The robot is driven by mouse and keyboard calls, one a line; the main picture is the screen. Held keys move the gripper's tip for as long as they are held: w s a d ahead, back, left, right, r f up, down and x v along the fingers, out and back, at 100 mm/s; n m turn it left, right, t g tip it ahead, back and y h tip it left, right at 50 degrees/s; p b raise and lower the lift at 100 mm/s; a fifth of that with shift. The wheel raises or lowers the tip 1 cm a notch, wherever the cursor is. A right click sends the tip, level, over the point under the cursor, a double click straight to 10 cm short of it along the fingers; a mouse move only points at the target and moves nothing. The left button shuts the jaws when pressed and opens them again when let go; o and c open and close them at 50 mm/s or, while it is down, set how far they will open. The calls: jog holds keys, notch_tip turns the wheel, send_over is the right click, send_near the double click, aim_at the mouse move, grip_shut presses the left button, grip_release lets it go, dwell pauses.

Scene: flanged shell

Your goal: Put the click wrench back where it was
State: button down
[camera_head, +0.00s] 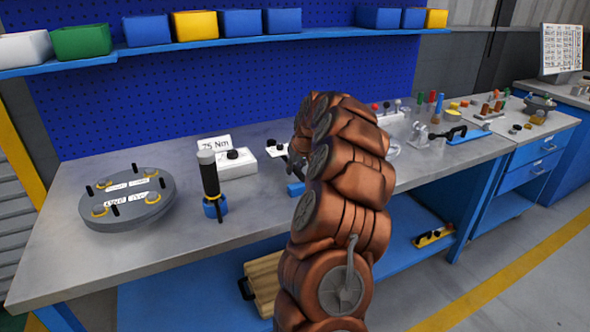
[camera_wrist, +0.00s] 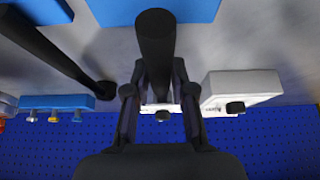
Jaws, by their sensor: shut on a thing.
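My gripper (camera_wrist: 159,78) shows in the wrist view with its fingers on either side of a dark cylindrical handle, which I take to be the click wrench (camera_wrist: 155,38). The handle points up the picture; its other end is hidden. A small white piece with a black knob (camera_wrist: 162,114) shows beyond the fingers. A white block with a black knob (camera_head: 236,162) stands left of my arm by a "75 Nm" card (camera_head: 216,144); the block also shows at right in the wrist view (camera_wrist: 242,86).
A grey flanged disc with studs (camera_head: 150,217) lies at the bench's left. An upright black-handled tool (camera_head: 210,182) stands in a blue base left of my arm. A dark bar (camera_wrist: 55,50) and a blue socket rack (camera_wrist: 50,103) are at left in the wrist view.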

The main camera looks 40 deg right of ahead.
jog(key=shift+f, duration=0.5)
jog(key=c, duration=1)
grip_release()
